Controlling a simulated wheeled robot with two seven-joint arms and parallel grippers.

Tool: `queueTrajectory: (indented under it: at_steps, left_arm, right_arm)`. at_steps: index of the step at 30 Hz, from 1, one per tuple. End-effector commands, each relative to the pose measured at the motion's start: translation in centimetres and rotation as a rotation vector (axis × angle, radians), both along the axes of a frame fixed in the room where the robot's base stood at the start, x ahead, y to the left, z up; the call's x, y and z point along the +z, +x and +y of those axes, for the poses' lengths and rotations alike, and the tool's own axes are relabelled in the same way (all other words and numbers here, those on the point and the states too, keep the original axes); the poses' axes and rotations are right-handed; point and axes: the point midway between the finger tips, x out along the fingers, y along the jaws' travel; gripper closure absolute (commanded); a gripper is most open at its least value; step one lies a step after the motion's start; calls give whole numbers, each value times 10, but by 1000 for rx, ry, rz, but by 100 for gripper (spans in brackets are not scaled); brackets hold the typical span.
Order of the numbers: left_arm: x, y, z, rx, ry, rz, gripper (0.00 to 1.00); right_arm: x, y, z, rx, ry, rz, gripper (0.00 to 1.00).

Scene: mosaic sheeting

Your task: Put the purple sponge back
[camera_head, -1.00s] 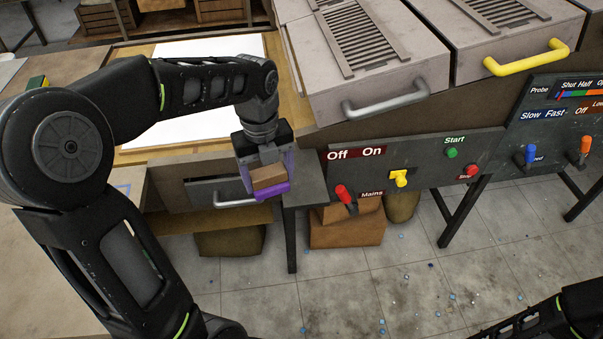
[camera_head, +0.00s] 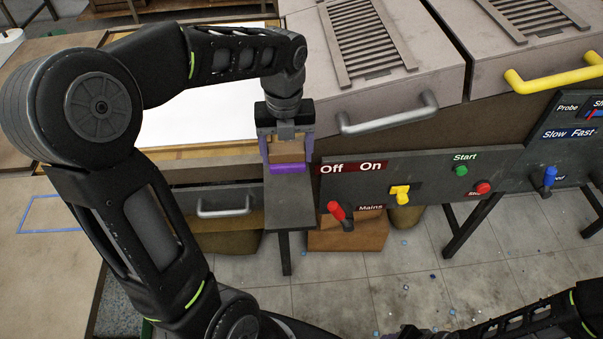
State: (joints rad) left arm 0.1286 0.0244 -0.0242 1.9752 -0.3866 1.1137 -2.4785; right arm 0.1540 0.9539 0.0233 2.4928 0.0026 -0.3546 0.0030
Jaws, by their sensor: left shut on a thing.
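The purple sponge (camera_head: 288,169) shows as a purple strip under a brown block (camera_head: 286,152). My left gripper (camera_head: 287,157) points down and is shut on it, with a finger on each side of the brown block. The sponge is at the far end of the narrow grey ledge (camera_head: 290,211), seen above it in the picture; I cannot tell whether it touches the ledge. My right arm shows at the bottom right, but its gripper is not in view.
A blue rectangle outline (camera_head: 52,198) marks the left worktop. A drawer with a grey handle (camera_head: 223,209) is left of the ledge. Hooded boxes with handles (camera_head: 390,115) stand behind.

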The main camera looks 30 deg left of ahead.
Motion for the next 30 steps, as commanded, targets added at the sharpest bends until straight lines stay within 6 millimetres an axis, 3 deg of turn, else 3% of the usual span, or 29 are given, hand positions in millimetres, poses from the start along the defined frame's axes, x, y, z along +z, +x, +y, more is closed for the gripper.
queueTrajectory:
  at_steps: [12, 24, 30]
  left_arm:
    - [-2, 0, 0, 1, -1, 1, 60]
    - [-60, -1, 0, 0, 0, 2, 60]
    - [-63, 0, 0, 0, 1, -1, 60]
  right_arm:
    - [0, -1, 0, 1, 0, 2, 64]
    - [5, -1, 0, 0, -1, 3, 64]
    - [5, -1, 0, 0, -1, 3, 64]
